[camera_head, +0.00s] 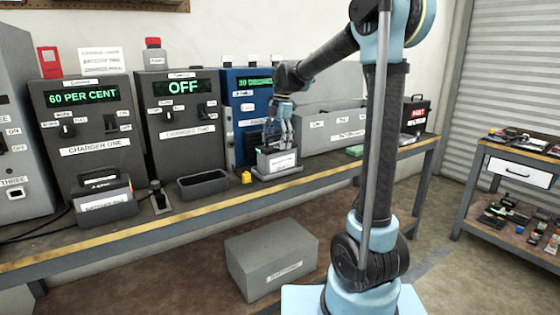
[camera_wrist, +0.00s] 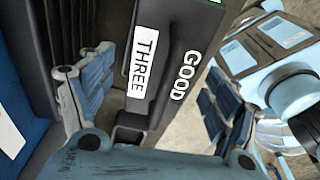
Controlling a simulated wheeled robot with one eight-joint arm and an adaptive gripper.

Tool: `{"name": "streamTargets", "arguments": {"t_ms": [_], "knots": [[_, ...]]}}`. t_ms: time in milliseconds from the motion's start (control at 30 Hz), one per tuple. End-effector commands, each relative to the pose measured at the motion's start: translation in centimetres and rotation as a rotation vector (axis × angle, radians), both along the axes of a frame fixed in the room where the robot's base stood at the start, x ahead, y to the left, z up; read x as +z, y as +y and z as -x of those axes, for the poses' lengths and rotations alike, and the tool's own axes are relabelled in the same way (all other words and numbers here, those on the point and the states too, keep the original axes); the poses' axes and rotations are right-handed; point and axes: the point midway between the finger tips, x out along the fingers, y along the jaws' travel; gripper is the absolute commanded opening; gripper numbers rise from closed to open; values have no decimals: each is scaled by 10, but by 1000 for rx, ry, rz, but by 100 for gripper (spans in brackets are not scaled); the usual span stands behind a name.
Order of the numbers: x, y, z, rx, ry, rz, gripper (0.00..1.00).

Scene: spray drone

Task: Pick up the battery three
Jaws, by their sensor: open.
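Battery three (camera_wrist: 165,55) is a dark block with a white THREE label and the word GOOD in the wrist view. In the head view battery three (camera_head: 266,163) is upright in a shallow grey holder (camera_head: 287,172) on the bench, in front of the blue charger. My gripper (camera_head: 279,132) is pointing down over its top. In the wrist view my open gripper (camera_wrist: 148,98) has one blue-padded finger on each side of the battery, with gaps visible. The battery's lower part is hidden in the wrist view.
Charger one (camera_head: 90,170) reads 60 PER CENT and holds a battery (camera_head: 103,195). Charger two (camera_head: 182,150) reads OFF; its tray (camera_head: 204,185) looks empty. A small yellow object (camera_head: 246,177) is close left of battery three. A grey box (camera_head: 272,258) stands below on the floor.

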Motion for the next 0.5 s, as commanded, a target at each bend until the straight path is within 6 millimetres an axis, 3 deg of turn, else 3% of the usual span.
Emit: {"name": "streamTargets", "arguments": {"t_ms": [200,467,500], "knots": [[-20,3,2,1,0,0,82],[-22,3,2,0,0,0,82],[-22,3,2,0,0,0,73]]}}
